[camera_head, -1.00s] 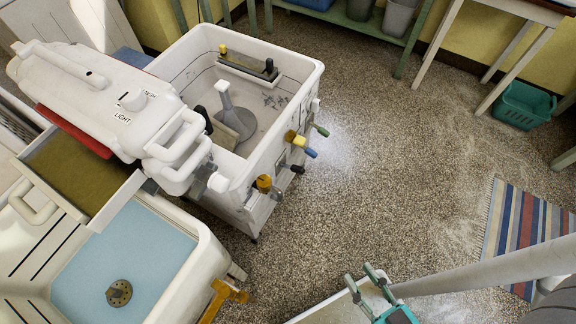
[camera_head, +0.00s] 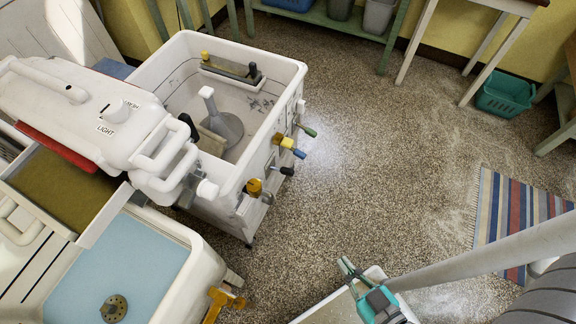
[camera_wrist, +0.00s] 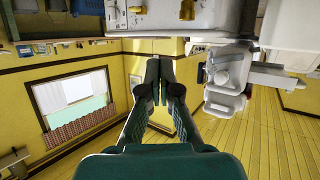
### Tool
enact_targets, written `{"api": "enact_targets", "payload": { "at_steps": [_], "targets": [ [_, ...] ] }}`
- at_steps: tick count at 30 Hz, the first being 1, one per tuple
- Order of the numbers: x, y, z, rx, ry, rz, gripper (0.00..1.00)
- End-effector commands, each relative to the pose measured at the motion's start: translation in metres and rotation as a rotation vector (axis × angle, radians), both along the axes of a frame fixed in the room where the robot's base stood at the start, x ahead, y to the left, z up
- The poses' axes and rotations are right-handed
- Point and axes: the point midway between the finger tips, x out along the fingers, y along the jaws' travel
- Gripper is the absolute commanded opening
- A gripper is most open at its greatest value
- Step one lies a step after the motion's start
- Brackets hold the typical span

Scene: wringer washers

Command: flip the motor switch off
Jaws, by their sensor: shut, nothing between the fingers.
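The white washer tub (camera_head: 308,68) stands left of centre in the head view. Its right side carries several levers: one green-tipped (camera_head: 308,131), one yellow and blue (camera_head: 292,147), and one black-tipped (camera_head: 286,171). An orange-yellow knob (camera_head: 254,188) sits nearer its front corner. I cannot tell which of these is the motor switch. My gripper (camera_head: 347,266) is shut and empty, below and right of the levers and well apart from them. In the wrist view my gripper (camera_wrist: 160,62) has its fingertips together, with part of a white machine above.
The white wringer head (camera_head: 100,105) overhangs the tub's left side. A basin with a blue inside (camera_head: 120,265) and an orange tap (camera_head: 222,302) stand at lower left. Speckled floor lies open right of the washer. A striped rug (camera_head: 500,215) and teal basket (camera_head: 505,95) are farther right.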

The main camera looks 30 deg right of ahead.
Motion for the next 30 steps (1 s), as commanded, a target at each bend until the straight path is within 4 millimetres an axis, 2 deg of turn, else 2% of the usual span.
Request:
{"api": "enact_targets", "payload": {
  "at_steps": [6, 15, 24, 30],
  "targets": [
    [0.038, -0.006, -0.049, -0.033, 0.096, -0.008, 0.00],
    [0.094, -0.013, -0.104, -0.069, 0.235, 0.017, 0.00],
    [0.154, -0.022, -0.141, -0.093, 0.365, 0.072, 0.00],
    [0.196, -0.031, -0.154, -0.106, 0.444, 0.127, 0.00]
  ]
}}
